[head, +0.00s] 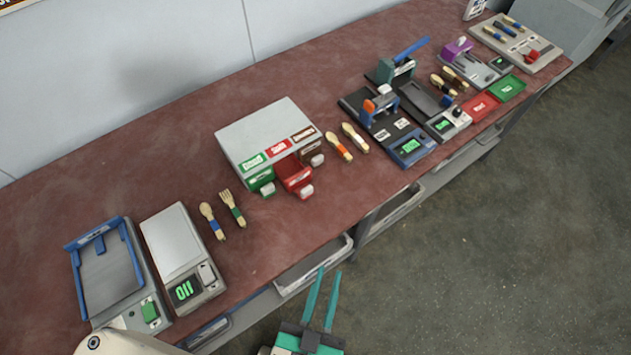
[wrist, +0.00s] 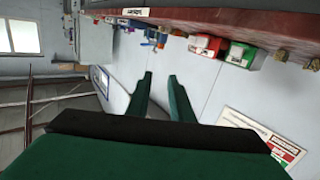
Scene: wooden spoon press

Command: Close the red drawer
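A grey box unit (head: 262,125) on the bench has green, red and brown drawers side by side on its front. The red drawer (head: 294,174) is in the middle and sticks out well past the front of the unit. It also shows near the top of the wrist view (wrist: 207,45), next to the green drawer (wrist: 240,54). My gripper (head: 330,271) is over the floor in front of the bench, below and apart from the red drawer. Its two teal fingers are apart with nothing between them, so it is open.
The green drawer front (head: 262,182) and brown drawer front (head: 313,153) flank the red one. Wooden utensils (head: 222,213) lie left of the unit, with more (head: 346,143) to its right. Scales and presses stand farther along the reddish bench (head: 290,228). Grey trays (head: 314,264) sit below its edge.

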